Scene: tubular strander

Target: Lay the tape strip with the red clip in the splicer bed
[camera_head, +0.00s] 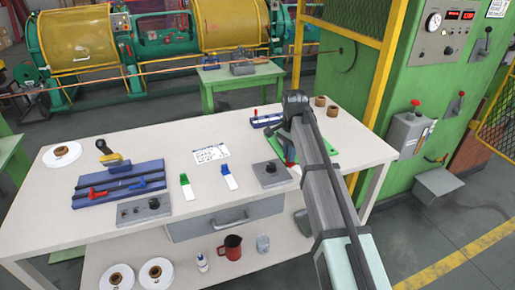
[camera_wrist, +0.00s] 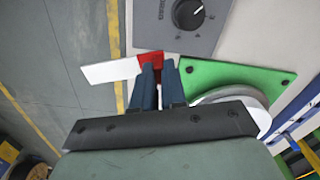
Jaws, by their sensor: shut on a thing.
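In the wrist view my gripper (camera_wrist: 160,72) is shut on the red clip (camera_wrist: 150,58) at one end of a white tape strip (camera_wrist: 108,72). The strip sticks out to the left of the fingers. Two other white strips, one with a green clip (camera_head: 185,180) and one with a blue clip (camera_head: 225,169), lie mid-table.
A grey knob box (camera_head: 270,173) is near my gripper; it also shows in the wrist view (camera_wrist: 178,22). A green plate (camera_wrist: 240,76) lies beside the fingers, with a pale disc (camera_wrist: 238,98). A control box (camera_head: 144,209) stands before the splicer. A printed card (camera_head: 210,153) lies mid-table.

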